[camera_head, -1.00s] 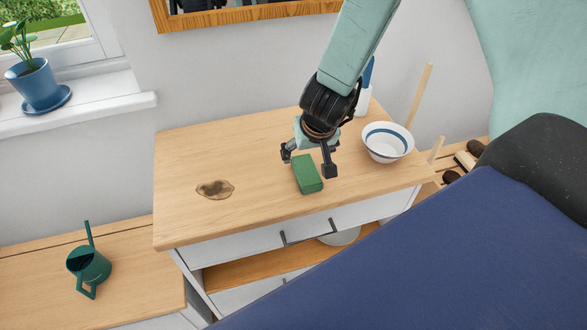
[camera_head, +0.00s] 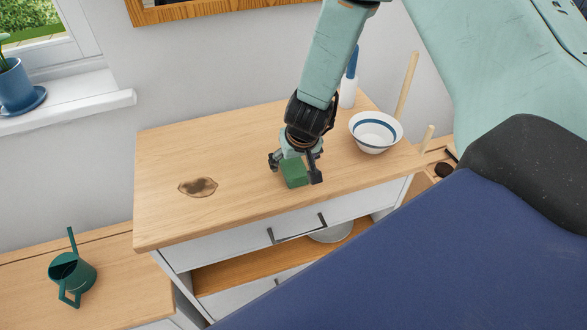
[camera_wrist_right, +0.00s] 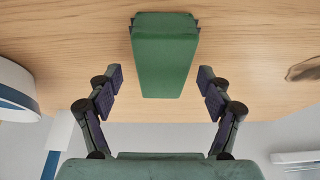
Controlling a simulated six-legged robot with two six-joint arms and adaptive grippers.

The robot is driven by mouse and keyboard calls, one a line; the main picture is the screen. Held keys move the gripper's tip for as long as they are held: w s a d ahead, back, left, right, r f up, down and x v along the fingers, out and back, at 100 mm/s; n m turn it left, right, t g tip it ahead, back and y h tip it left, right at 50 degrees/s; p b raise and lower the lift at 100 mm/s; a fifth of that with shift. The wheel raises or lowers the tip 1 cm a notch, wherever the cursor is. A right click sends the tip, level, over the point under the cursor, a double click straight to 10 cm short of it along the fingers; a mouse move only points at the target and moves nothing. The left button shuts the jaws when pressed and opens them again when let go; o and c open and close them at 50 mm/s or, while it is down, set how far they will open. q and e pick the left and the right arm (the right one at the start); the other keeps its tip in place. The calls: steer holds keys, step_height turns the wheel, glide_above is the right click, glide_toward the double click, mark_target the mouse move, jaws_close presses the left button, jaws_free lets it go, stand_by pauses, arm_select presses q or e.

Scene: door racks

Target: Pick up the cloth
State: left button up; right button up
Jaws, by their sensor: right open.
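The cloth looks like a green folded block (camera_head: 295,173) on the wooden top of the cabinet. It also shows in the right wrist view (camera_wrist_right: 165,55), ahead of the fingers and centred between their lines. My right gripper (camera_head: 296,172) is just above the cloth, with one finger on each side of it in the head view. In the right wrist view the fingers (camera_wrist_right: 160,85) are wide apart, with gaps to the cloth on both sides. The near part of the cloth reaches about level with the fingertips. My left gripper is out of view.
A white bowl with a blue band (camera_head: 376,132) and a blue-and-white bottle (camera_head: 349,80) stand right of and behind the gripper. A brown stain (camera_head: 198,187) marks the cabinet top (camera_head: 240,140) at left. A green watering can (camera_head: 72,274) stands on the lower surface at left.

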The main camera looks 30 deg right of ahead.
steer(key=shift+a, duration=0.25)
steer(key=shift+s+d+f, duration=0.1)
steer(key=shift+d, duration=0.1)
steer(key=shift+f, duration=0.1)
steer(key=shift+w+a, duration=0.15)
steer(key=shift+w, duration=0.05)
steer(key=shift+s, duration=0.15)
steer(key=c, duration=1)
steer(key=shift+c, duration=1.2)
